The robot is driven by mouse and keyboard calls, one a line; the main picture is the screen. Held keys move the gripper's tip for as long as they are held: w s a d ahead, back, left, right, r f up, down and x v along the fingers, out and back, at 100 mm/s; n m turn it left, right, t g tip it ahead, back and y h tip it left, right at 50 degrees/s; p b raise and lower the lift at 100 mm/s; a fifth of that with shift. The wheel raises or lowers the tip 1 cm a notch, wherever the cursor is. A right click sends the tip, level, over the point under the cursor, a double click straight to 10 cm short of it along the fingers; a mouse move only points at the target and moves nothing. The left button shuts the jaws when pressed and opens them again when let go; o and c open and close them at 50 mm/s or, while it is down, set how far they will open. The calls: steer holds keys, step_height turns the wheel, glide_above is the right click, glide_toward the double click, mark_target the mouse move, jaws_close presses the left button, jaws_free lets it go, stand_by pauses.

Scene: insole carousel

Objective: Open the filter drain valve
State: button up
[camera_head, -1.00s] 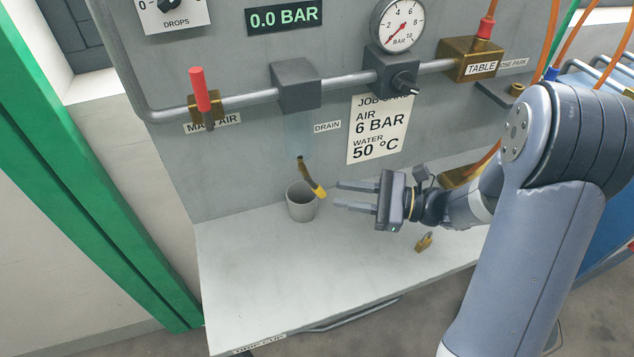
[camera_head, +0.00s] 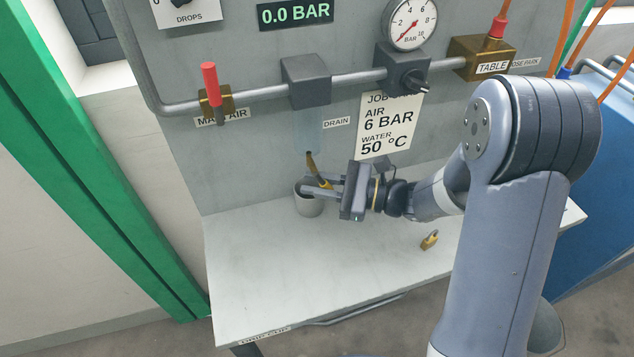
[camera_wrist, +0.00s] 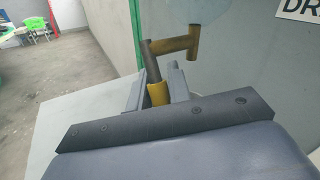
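The filter drain valve (camera_head: 312,163) hangs below the clear filter bowl (camera_head: 308,130), beside the DRAIN label (camera_head: 337,122). It is a brass-brown stem with a yellow-tipped lever slanting down to the right. The wrist view shows its brass T-shaped body (camera_wrist: 180,44) and the yellow lever grip (camera_wrist: 157,93). My gripper (camera_head: 322,185) is at the lever, over the grey cup's right rim. Its two fingers (camera_wrist: 158,85) stand on either side of the yellow grip and look open around it; contact is hard to tell. The lever's tip is partly hidden by the fingers.
A grey cup (camera_head: 309,206) stands on the bench (camera_head: 300,265) under the valve. A small brass padlock (camera_head: 429,240) lies to the right. The panel wall is close behind the gripper; the front of the bench is clear. The display (camera_head: 295,13) reads 0.0 BAR.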

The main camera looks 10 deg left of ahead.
jaws_close()
steer(key=shift+a+f+b, duration=0.1)
steer(key=shift+f+b, duration=0.05)
steer(key=shift+b, duration=0.2)
steer(key=shift+s+a+r+m+t+y+b, duration=0.1)
steer(key=shift+s+a+m+t+y+b, duration=0.1)
steer(key=shift+m+y+b, duration=0.5)
steer(key=shift+s+a+r+m+t+y+b, duration=0.1)
steer(key=shift+a+m+t+y+b, duration=0.15)
steer(key=shift+m+y+b, duration=0.45)
steer(key=shift+s+a+m+t+y+b, duration=0.2)
steer(key=shift+m+y+b, duration=0.15)
steer(key=shift+y, duration=0.65)
